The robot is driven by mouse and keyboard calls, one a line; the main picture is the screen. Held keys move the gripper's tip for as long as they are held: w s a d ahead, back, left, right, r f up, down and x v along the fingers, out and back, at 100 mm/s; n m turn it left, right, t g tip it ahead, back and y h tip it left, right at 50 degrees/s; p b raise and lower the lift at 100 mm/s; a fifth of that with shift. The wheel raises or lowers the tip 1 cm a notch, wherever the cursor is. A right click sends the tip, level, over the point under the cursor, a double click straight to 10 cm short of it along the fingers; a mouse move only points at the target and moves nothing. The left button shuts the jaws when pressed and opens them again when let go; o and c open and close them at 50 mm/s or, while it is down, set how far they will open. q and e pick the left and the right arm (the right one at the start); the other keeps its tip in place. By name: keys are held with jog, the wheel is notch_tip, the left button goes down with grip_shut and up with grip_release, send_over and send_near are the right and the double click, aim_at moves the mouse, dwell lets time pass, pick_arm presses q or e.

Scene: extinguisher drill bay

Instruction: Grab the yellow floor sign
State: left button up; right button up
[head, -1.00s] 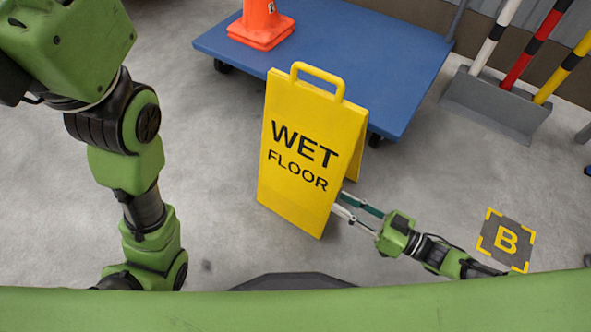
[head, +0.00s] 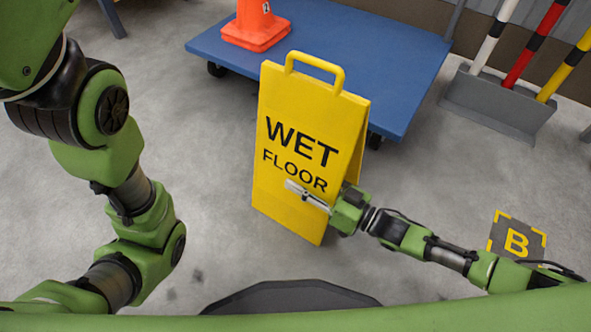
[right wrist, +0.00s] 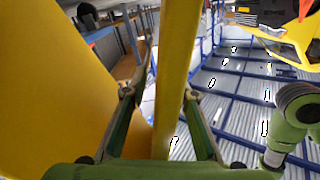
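The yellow floor sign (head: 290,150) stands upright as a folded A-frame, with "WET FLOOR" on its front and a loop handle on top. My right gripper (head: 308,194) is at the lower right edge of its front panel. One finger lies across the front face; the other is hidden behind the panel. In the right wrist view, my right gripper (right wrist: 158,90) is open, its fingers on either side of a yellow panel (right wrist: 176,60). A gap shows on the left finger's side; whether the right finger touches is unclear. My left gripper is out of view.
A blue platform cart (head: 350,50) carrying an orange cone (head: 255,25) stands just behind the sign. A grey rack (head: 495,105) with coloured poles is at the upper right. A "B" floor mark (head: 516,242) lies at the right. The floor left of the sign is clear.

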grip_shut()
jog(key=shift+w+r, duration=0.1)
jog(key=shift+r, duration=0.1)
